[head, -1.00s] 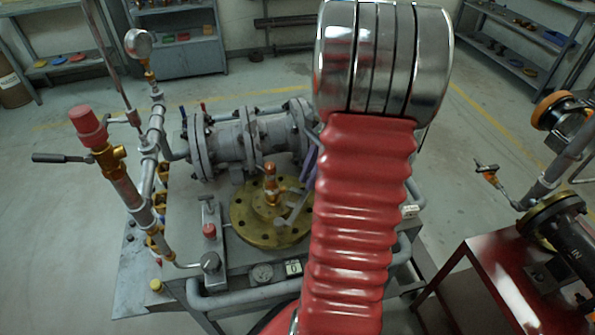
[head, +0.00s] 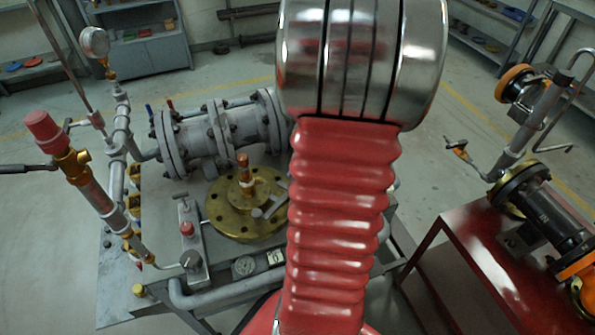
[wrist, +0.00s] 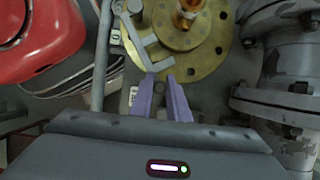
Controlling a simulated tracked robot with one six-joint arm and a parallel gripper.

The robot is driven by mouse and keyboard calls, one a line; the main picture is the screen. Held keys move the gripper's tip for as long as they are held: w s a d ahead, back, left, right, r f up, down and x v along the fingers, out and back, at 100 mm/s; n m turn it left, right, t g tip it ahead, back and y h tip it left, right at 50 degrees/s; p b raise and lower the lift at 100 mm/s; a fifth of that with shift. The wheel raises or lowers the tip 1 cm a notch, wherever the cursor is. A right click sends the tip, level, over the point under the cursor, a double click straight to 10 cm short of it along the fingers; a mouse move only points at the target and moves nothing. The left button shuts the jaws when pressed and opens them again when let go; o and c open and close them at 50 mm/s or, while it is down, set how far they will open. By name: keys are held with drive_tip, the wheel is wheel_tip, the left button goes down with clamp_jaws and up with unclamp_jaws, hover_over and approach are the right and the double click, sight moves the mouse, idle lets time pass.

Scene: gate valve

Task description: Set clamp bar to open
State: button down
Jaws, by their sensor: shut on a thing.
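The clamp bar (wrist: 137,42) is a thin grey bar with an angled end, lying over the round brass flange (wrist: 203,62) in the wrist view. My gripper (wrist: 161,76) has two purple fingers, shut on the bar's near end at their tips. In the head view, part of the grey bar (head: 272,207) shows over the brass flange (head: 217,222), just left of my red arm. My arm hides the gripper there. A copper-coloured fitting (head: 243,170) stands upright at the flange's middle.
A grey flanged pipe (head: 215,135) lies behind the brass flange. Thin pipework with a red cap (head: 42,128) stands at left. A small gauge (head: 245,266) sits at the bench front. A red bench (head: 470,260) stands at right, with open floor between.

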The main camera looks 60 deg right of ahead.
drive_tip(key=c, duration=1.7)
unclamp_jaws()
drive_tip(key=shift+r, duration=0.1)
drive_tip(key=v, duration=1.3)
drive_tip(key=shift+r, duration=0.25)
drive_tip(key=w+a+r+n+h, duration=0.1)
drive_tip(key=w+a+n+h, duration=0.1)
drive_tip(key=w+a+n, duration=0.5)
drive_tip(key=w+a+r+n+h, duration=0.1)
drive_tip(key=a+n, duration=0.4)
drive_tip(key=a, duration=0.7)
drive_tip(key=shift+s+a+f+n+t+h, duration=0.15)
drive_tip(key=shift+s+a+n+t, duration=0.35)
drive_tip(key=shift+a+n, duration=1.95)
drive_tip(key=shift+s+a+r+n+t+h, duration=0.1)
drive_tip(key=shift+s+a+n+t, duration=0.35)
drive_tip(key=shift+a+n, duration=2)
drive_tip(key=shift+s+a+f+n+t+h, duration=0.15)
drive_tip(key=shift+s+a+n+t, duration=0.35)
drive_tip(key=shift+a+n, duration=1.95)
drive_tip(key=shift+w+a+m, duration=0.1)
drive_tip(key=shift+a+m, duration=0.8)
drive_tip(key=shift+m, duration=0.05)
